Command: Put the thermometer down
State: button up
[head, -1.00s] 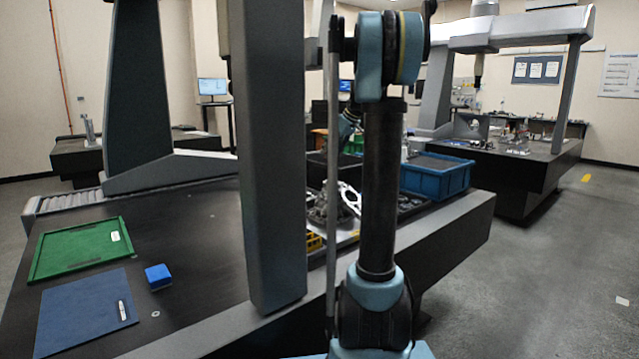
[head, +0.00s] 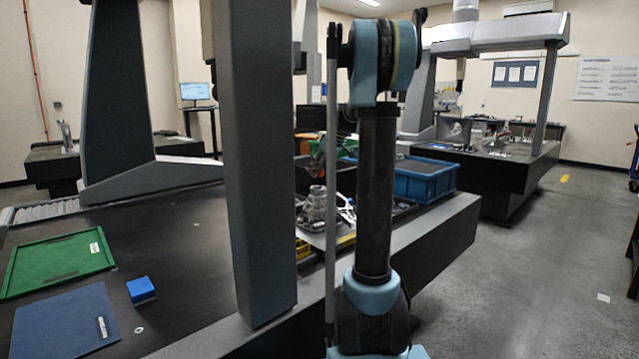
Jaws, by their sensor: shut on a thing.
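I cannot make out the thermometer for sure in the head view. A small pale slim piece (head: 102,327) lies on the blue mat (head: 55,325) at the lower left; I cannot tell whether it is an instrument or a label. My own arm stands upright in the middle of the picture. A far link of it shows partly behind the upright, above the worktable. My gripper is hidden behind the arm, and so is anything in it.
A green tray (head: 30,270) and a blue block (head: 141,290) sit on the dark table (head: 180,230). A grey gantry column (head: 258,170) rises left of my arm. Metal parts (head: 312,207) and a blue bin (head: 425,180) stand behind.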

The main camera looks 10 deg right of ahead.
aim_at(323, 172)
notch_tip(323, 172, down, 4)
jog(key=shift+f, duration=0.2)
jog(key=shift+s+f, duration=0.1)
jog(key=shift+f, duration=0.1)
dwell(0.3)
jog(key=o, duration=1.4)
jog(key=shift+f, duration=0.1)
jog(key=shift+r, duration=0.2)
jog(key=shift+d+r, duration=0.15)
jog(key=shift+r, duration=0.2)
jog(key=v, duration=1.1)
jog(key=shift+s+r, duration=0.15)
jog(key=shift+r, duration=0.05)
